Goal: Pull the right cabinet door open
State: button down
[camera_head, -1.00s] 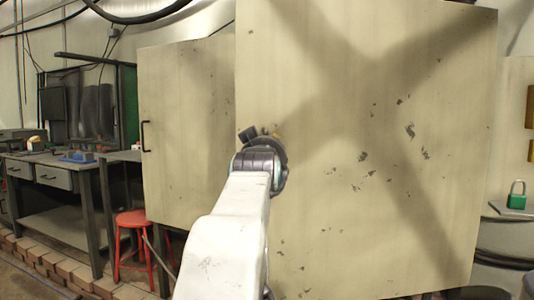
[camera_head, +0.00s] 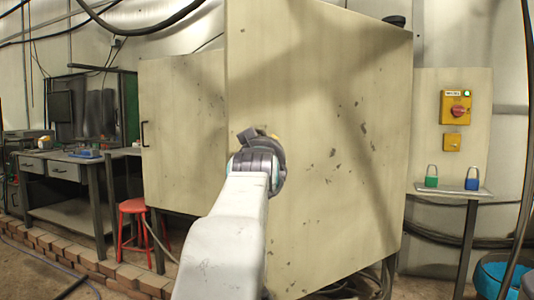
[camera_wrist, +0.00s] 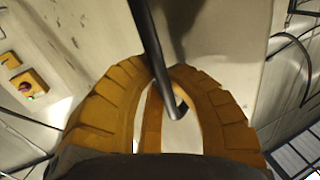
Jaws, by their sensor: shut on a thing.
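The right cabinet door (camera_head: 330,110) is a large, worn cream panel in the head view. It stands ajar, its left edge swung out toward me and overlapping the left door (camera_head: 185,100), which looks closed. The door's dark bar handle (camera_wrist: 148,35) crosses the top middle of the wrist view. My gripper (camera_wrist: 160,80) has its yellow ribbed fingers closed around this handle. In the head view my wrist hides the handle and most of my gripper (camera_head: 262,134) near the door's left edge. The cabinet's inside cannot be seen.
A red stool (camera_head: 132,222) and a workbench (camera_head: 70,165) stand at left beside a low brick edging (camera_head: 120,275). At right are a shelf (camera_head: 455,192) with green and blue padlocks, a yellow switch box (camera_head: 455,107) and a blue tub (camera_head: 500,278).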

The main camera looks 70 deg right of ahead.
jog(key=shift+s+a, duration=0.2)
jog(key=c, duration=1.1)
grip_release()
jog(key=shift+w, duration=0.1)
jog(key=shift+a, duration=0.1)
jog(key=v, duration=1.2)
jog(key=shift+c, duration=0.3)
